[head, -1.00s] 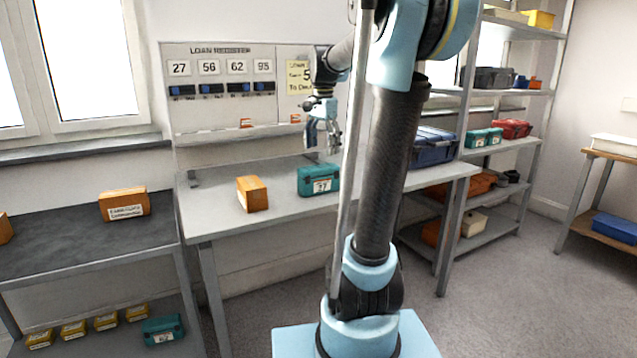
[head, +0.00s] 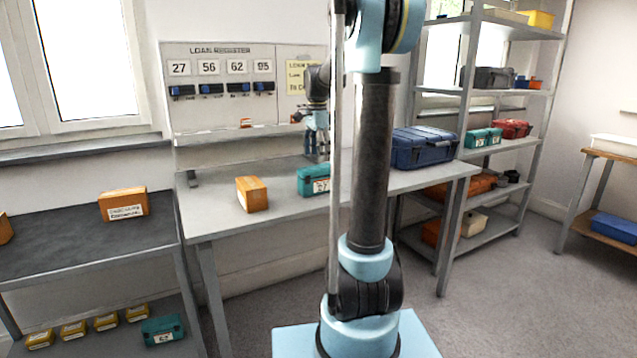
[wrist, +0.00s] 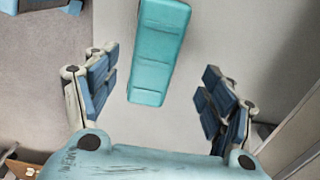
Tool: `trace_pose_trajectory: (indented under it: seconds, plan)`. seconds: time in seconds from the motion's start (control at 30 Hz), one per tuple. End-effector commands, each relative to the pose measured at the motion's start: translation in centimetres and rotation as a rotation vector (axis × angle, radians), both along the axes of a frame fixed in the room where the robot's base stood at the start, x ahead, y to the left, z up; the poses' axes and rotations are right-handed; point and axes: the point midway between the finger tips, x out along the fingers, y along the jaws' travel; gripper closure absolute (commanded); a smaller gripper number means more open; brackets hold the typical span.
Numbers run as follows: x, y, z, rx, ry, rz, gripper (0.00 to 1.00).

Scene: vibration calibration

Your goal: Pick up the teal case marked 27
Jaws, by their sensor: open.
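A teal case (head: 312,181) with a white label stands on the grey table under the loan register board. Its label is partly hidden by my arm; the visible part looks like 27. In the wrist view the teal case (wrist: 158,55) lies ahead of my gripper (wrist: 158,92), roughly centred between the fingers. The fingers are spread wide and empty, one on each side of the case's near end, and do not touch it. In the head view my gripper (head: 318,145) hangs above the case, partly hidden behind my arm.
A dark blue case (head: 423,149) stands right on the same table (head: 225,228). Other teal cases sit on the right shelf (head: 483,138) and the lower left shelf (head: 163,330). The register board (head: 225,120) is behind.

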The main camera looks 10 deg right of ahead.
Motion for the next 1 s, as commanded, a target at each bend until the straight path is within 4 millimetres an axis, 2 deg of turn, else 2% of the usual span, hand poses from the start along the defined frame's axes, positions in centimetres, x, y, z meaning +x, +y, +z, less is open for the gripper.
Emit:
trace_pose_trajectory:
  seconds: [0.2,0.47,0.8,1.0]
  plan:
    - [0.0,0.0,-3.1,0.0,0.0,0.0,0.24]
    - [-0.1,-0.1,-4.6,0.0,0.0,0.0,0.24]
    - [-0.5,-0.5,-8.6,0.0,0.0,0.0,0.24]
    - [-0.5,-0.5,-9.3,0.0,0.0,0.001,0.24]
